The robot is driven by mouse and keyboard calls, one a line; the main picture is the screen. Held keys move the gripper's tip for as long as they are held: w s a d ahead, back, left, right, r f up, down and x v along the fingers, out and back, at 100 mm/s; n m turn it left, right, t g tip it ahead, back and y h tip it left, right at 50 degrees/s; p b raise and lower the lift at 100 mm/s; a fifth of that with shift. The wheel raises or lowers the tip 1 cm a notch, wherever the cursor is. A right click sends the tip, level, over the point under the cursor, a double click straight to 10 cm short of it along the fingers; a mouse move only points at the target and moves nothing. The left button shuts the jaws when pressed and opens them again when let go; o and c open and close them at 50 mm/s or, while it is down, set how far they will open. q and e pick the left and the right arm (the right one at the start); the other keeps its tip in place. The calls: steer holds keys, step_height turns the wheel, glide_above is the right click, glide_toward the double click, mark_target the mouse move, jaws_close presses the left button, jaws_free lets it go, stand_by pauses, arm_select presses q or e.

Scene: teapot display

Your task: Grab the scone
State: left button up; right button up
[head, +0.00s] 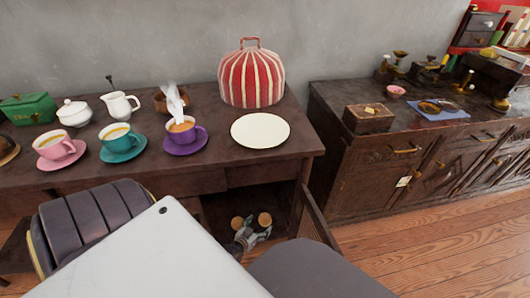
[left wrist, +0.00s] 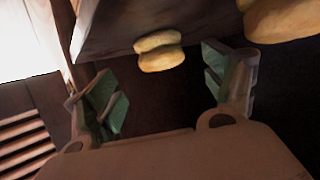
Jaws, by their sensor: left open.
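Two golden-brown scones lie close together in the dark space below the table: a left one (head: 237,222) and a right one (head: 264,219). In the left wrist view, one scone (left wrist: 158,50) is just beyond the gap between the fingers, and the other (left wrist: 283,18) is at the top right, partly cut off. My left gripper (head: 250,237) is just in front of the scones. Its green-padded fingers are spread apart in the left wrist view (left wrist: 165,88), with nothing between them. My right gripper is not in view.
The table (head: 222,160) carries an empty white plate (head: 260,131), a striped red cosy (head: 251,78), and purple (head: 185,137), teal (head: 122,145) and pink (head: 59,149) cups on saucers. A chair back (head: 95,215) and a wooden cabinet (head: 355,160) stand nearby.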

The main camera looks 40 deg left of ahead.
mark_target(263, 220)
arm_select(q)
steer(key=shift+w, duration=0.15)
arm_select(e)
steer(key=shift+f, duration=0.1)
arm_select(q)
steer(key=shift+b+x, duration=1.7)
steer(key=shift+x, duration=0.8)
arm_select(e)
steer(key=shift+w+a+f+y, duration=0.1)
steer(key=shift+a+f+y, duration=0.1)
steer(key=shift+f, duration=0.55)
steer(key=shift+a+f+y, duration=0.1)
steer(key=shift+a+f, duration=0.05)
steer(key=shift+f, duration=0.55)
arm_select(q)
steer(key=shift+a+r, duration=0.1)
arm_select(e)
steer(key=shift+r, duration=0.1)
arm_select(q)
steer(key=shift+c, duration=1)
steer(key=c, duration=0.9)
steer(key=shift+c, duration=0.2)
steer(key=shift+r, duration=0.15)
